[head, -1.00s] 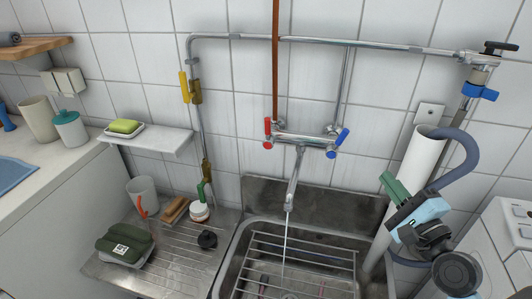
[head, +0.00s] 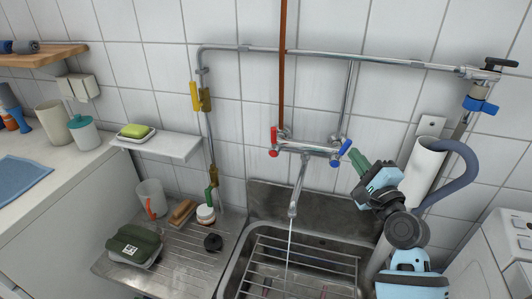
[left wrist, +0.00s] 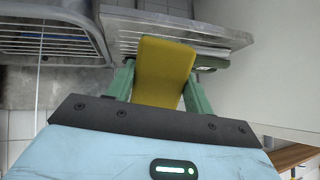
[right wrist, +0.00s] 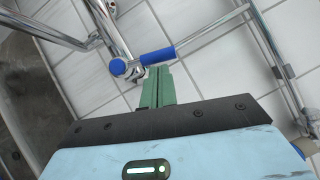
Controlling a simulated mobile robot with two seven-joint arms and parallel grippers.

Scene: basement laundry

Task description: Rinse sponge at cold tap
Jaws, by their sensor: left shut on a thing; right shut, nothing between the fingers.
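The cold tap's blue handle (head: 341,153) is on the right end of the wall mixer (head: 305,147); it also shows in the right wrist view (right wrist: 158,56). A thin water stream (head: 289,245) runs from the spout (head: 297,190) into the sink. My right gripper (head: 357,161) is shut and empty, its fingertips close to the blue handle; in the right wrist view its fingers (right wrist: 157,88) sit just below the handle, contact unclear. My left gripper (left wrist: 158,82) is shut on the yellow sponge (left wrist: 165,60); neither shows in the head view.
The metal sink (head: 252,240) holds a wire rack. The drainboard (head: 180,255) to its left carries a mug, brushes and a dark green item. A red handle (head: 273,143) is at the mixer's left end. A white pipe (head: 424,175) and blue-grey hose stand at right.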

